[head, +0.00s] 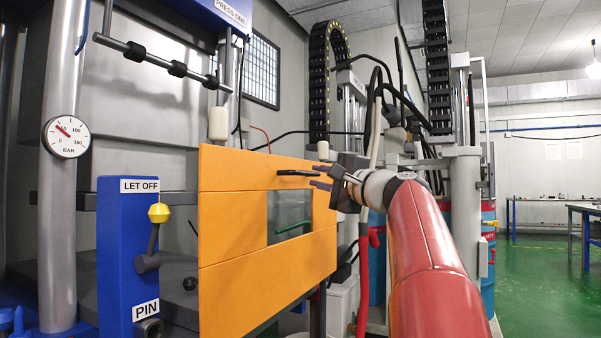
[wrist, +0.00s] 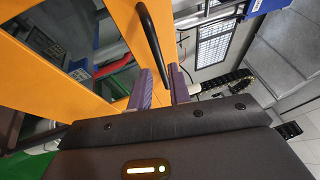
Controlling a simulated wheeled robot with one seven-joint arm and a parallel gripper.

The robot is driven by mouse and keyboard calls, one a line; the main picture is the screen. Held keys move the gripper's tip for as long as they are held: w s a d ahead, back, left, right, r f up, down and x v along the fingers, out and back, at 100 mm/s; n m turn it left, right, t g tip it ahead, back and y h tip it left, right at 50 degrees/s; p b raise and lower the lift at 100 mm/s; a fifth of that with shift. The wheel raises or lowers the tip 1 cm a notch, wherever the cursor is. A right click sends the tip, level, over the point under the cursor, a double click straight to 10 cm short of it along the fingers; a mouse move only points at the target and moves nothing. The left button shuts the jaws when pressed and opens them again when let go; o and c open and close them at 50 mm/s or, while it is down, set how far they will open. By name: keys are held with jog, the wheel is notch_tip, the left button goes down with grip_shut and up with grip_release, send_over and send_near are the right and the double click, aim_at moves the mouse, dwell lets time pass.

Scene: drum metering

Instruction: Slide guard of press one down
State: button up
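The guard of press one is an orange panel (head: 232,225) with a dark window (head: 289,215), standing upright in front of the press. It also shows in the wrist view (wrist: 110,22). A black bar handle (head: 296,173) is fixed near its top edge and runs down the middle of the wrist view (wrist: 150,40). My gripper (head: 320,177) is at the handle's right end in the head view. Its two purple fingers (wrist: 161,70) are apart, with the handle's near end showing between them. I cannot tell whether either finger touches it.
A blue post (head: 128,240) with LET OFF and PIN labels and a yellow-knobbed lever (head: 156,225) stands left of the guard. A pressure gauge (head: 67,137) is on the press column. Blue drums (head: 377,258) and hoses stand behind my arm. Green floor (head: 545,280) is open at right.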

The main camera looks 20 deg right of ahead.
aim_at(308, 174)
jog(key=p+x, duration=0.1)
jog(key=x, duration=0.4)
jog(key=shift+w, duration=0.15)
grip_shut()
